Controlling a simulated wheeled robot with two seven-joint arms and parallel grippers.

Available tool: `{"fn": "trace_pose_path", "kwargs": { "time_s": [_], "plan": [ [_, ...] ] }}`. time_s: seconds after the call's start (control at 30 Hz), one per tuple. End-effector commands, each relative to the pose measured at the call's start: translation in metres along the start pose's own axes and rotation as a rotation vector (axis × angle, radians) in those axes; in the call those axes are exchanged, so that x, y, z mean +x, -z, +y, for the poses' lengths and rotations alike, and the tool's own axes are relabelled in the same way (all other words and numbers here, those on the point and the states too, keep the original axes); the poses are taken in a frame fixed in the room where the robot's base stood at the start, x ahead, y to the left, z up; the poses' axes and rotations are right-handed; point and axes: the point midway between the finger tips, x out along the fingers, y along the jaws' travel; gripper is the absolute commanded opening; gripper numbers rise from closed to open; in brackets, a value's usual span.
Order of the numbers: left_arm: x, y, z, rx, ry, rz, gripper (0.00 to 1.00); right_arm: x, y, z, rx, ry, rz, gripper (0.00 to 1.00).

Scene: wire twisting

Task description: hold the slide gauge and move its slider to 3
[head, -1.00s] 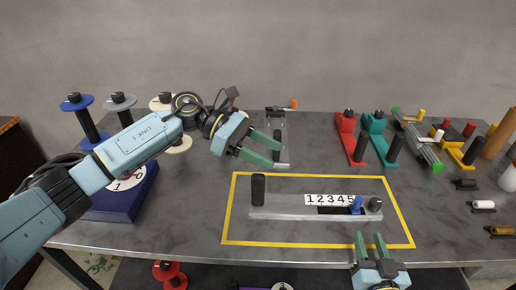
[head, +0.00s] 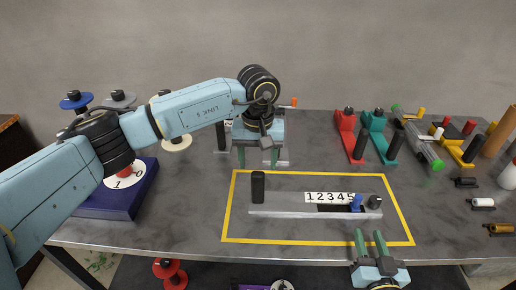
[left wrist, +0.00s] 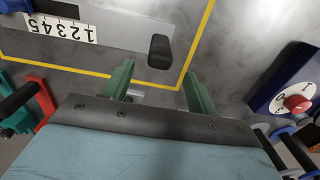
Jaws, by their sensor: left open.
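The slide gauge (head: 285,211) is a long grey bar lying inside the yellow outline, with a white scale strip (head: 330,197) marked 1 to 5. A black upright handle (head: 258,186) stands at its left end. Its blue slider (head: 356,203) sits near the 5, beside a dark knob (head: 375,202) at the right end. My left gripper (head: 257,157) points down, open and empty, behind the handle and apart from it. In the left wrist view the handle (left wrist: 160,51) shows beyond the open fingers (left wrist: 158,88). My right gripper (head: 371,240) is open and empty in front of the gauge's right part.
A blue box with a red button and dial (head: 118,195) stands at left, near spools. Red (head: 345,132) and teal (head: 375,135) holders, a green-ended tool (head: 425,150) and small parts stand at back right. The mat inside the yellow outline is otherwise clear.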

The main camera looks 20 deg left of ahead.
Motion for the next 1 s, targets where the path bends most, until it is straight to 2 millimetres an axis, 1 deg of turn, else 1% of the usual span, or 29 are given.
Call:
{"fn": "trace_pose_path", "kwargs": {
  "time_s": [0.03,0.3,0.5,0.7,0.93,1.0],
  "plan": [
    [0.012,-0.001,0.0,-0.001,0.002,-0.006,0.58,0.0,0.0,0.0,0.0,0.0,0.0,0.36],
    [0.063,-0.001,0.0,-0.003,-0.001,-0.005,0.58,0.0,0.0,0.0,0.0,0.0,0.0,0.36],
    [0.087,-0.001,0.001,-0.002,-0.002,-0.004,0.58,0.0,0.0,0.0,0.0,0.0,0.0,0.36],
    [0.096,-0.001,0.001,-0.002,-0.003,-0.001,0.58,0.0,0.0,0.0,0.0,0.0,0.0,0.36],
    [0.096,-0.001,0.001,-0.002,-0.003,-0.001,0.58,0.0,0.0,0.0,0.0,0.0,0.0,0.36],
    [0.096,-0.001,0.001,-0.002,-0.003,-0.001,0.49,0.0,0.0,0.0,0.0,0.0,0.0,0.36]
  ]
}}
